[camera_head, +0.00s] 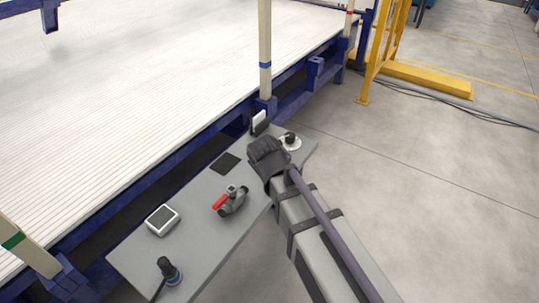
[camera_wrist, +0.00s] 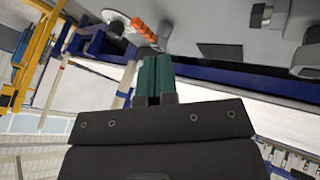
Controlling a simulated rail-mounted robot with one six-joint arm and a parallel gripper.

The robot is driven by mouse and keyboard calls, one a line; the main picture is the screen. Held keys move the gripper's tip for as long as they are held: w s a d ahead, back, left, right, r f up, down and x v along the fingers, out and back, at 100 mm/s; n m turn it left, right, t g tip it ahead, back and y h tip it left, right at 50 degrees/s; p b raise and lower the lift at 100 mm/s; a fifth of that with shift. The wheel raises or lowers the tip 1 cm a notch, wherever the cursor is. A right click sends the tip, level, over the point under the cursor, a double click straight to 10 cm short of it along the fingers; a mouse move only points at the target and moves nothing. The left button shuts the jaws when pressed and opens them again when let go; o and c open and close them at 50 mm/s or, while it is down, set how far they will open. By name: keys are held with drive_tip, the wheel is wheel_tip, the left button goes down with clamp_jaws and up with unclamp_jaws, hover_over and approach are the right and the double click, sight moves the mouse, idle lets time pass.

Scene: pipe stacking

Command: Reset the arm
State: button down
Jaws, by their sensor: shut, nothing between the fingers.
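My gripper (camera_wrist: 154,78) shows in the wrist view as two green fingers side by side, shut with nothing between them. In the head view my arm reaches up from the lower right over the right end of the grey table (camera_head: 195,200). My dark wrist covers part of the tabletop there, and the fingertips cannot be made out. In the wrist view the grey tabletop (camera_wrist: 190,25) lies beyond the fingertips, which look apart from any object.
White pipes (camera_head: 130,90) in a blue rack stand behind.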

idle(0.4)
drive_tip(key=s+d+f+m+g, duration=0.2)
drive_tip(key=s+d+m+g, duration=0.2)
drive_tip(key=s+d, duration=0.4)
drive_tip(key=s+d+f+m+g, duration=0.1)
drive_tip(key=s+d+m+g, duration=0.4)
drive_tip(key=d, duration=0.6)
wheel_tip(320, 180, up, 32)
drive_tip(key=n+t+p, duration=0.1)
drive_tip(key=t+p, duration=0.1)
drive_tip(key=p, duration=3.1)
wheel_tip(320, 180, down, 37)
drive_tip(key=b, duration=3.8)
drive_tip(key=shift+d+f+y, duration=0.2)
drive_tip(key=shift+d+y, duration=0.1)
drive_tip(key=shift+d, duration=0.15)
drive_tip(key=shift+s, duration=0.15)
